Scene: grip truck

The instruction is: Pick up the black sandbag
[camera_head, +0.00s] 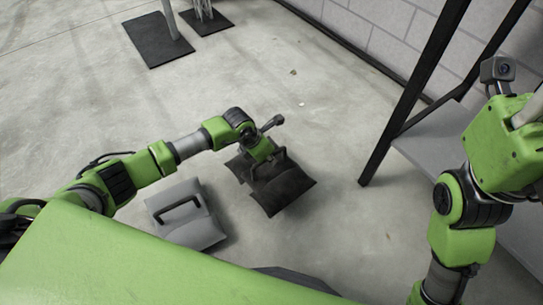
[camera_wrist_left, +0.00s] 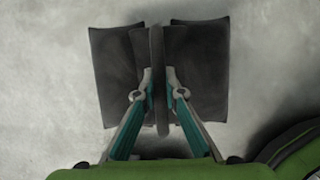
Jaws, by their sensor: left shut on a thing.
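The black sandbag (camera_head: 284,190) is a dark, two-lobed bag with a raised handle, right of the grey bag in the head view. In the left wrist view the sandbag (camera_wrist_left: 203,75) fills the upper middle, with its handle (camera_wrist_left: 157,75) running lengthwise between the lobes. My left gripper (camera_head: 275,160) reaches down to it from above. In the wrist view my left gripper (camera_wrist_left: 158,88) is shut on the handle, one finger on each side. Whether the bag touches the floor is hard to tell. My right arm stands at the right edge; its fingers are not visible.
A grey sandbag (camera_head: 184,215) with a black handle lies on the floor left of the black one. A black-framed shelf (camera_head: 425,140) stands to the right by the block wall. Dark base plates (camera_head: 157,40) with posts are at the back. The floor between is mostly clear.

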